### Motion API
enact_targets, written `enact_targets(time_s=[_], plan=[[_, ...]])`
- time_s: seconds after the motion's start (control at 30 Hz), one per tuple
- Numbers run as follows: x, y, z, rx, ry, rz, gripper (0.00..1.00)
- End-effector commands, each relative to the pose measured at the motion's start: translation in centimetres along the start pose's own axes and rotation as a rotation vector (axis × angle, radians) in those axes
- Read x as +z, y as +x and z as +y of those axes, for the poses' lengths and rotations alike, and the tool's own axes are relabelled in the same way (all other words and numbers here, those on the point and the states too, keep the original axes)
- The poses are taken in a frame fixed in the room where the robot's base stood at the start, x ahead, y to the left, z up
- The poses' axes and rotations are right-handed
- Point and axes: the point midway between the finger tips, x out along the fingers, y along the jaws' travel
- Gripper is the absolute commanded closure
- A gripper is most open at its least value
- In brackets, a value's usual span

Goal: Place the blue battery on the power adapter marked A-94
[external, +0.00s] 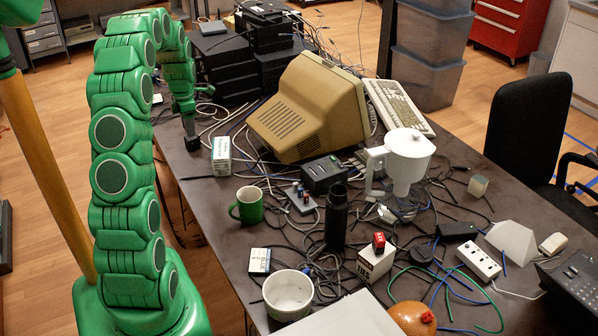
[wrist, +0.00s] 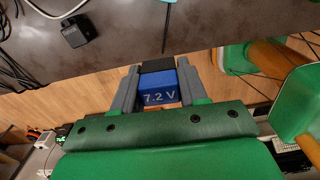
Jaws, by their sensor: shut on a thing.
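The blue battery (wrist: 160,90), marked 7.2 V and with a dark far end, sits between the two grey fingers of my gripper (wrist: 158,88) in the wrist view. The gripper is shut on it. In the external view my gripper (external: 190,140) hangs at the table's far left edge; the battery's blue face cannot be made out there. A black adapter (wrist: 78,30) lies on the table at the upper left of the wrist view. In the external view a black adapter-like block (external: 458,230) lies at the right of the table. I cannot read A-94 on either.
The dark table (external: 205,185) is crowded with cables. A beige monitor (external: 310,105), a white box (external: 221,156), a green mug (external: 247,205), a black bottle (external: 336,215) and a white blender-like appliance (external: 408,160) stand on it. Stacked black devices (external: 225,70) fill the back.

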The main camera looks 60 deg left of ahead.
Motion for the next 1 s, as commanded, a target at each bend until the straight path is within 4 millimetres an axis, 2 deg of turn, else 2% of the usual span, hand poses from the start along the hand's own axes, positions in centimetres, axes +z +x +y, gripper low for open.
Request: enact_targets(time_s=[0.13,0.37,1.0], plan=[[-1.2,-0.4,2.9,0.003,-0.020,-0.001,0.90],[-2.4,-0.7,4.8,-0.001,-0.036,0.000,0.90],[0.1,2.0,10.1,-0.001,-0.037,0.001,0.90]])
